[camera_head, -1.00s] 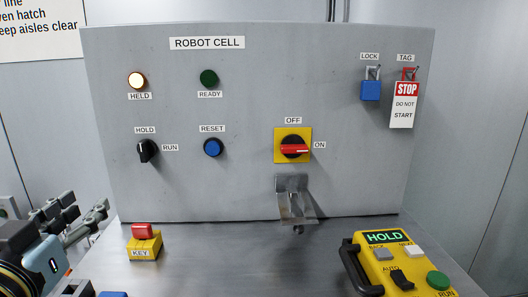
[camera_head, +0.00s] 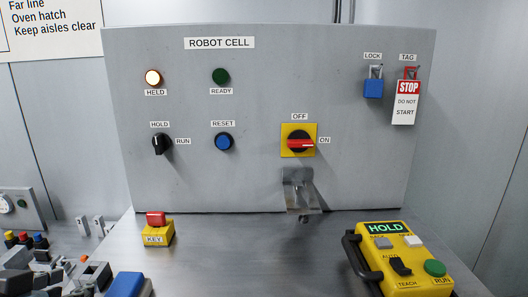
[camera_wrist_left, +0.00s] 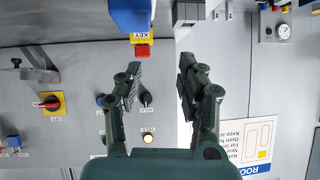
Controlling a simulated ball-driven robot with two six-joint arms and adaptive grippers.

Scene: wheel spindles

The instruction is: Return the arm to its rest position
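The wrist picture is upside down, and the control panel (camera_wrist_left: 75,130) lies beyond the fingers. The gripper appears clear of the panel and the red-topped key block (camera_head: 157,229), which also shows in the wrist view (camera_wrist_left: 142,42). My right gripper is in neither view.
The grey ROBOT CELL panel (camera_head: 250,120) stands at the back, with a red switch handle (camera_head: 300,144) and a metal bracket (camera_head: 301,190). A yellow pendant (camera_head: 402,262) lies at right. A blue block (camera_head: 126,284) is at the lower left. The bench middle is clear.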

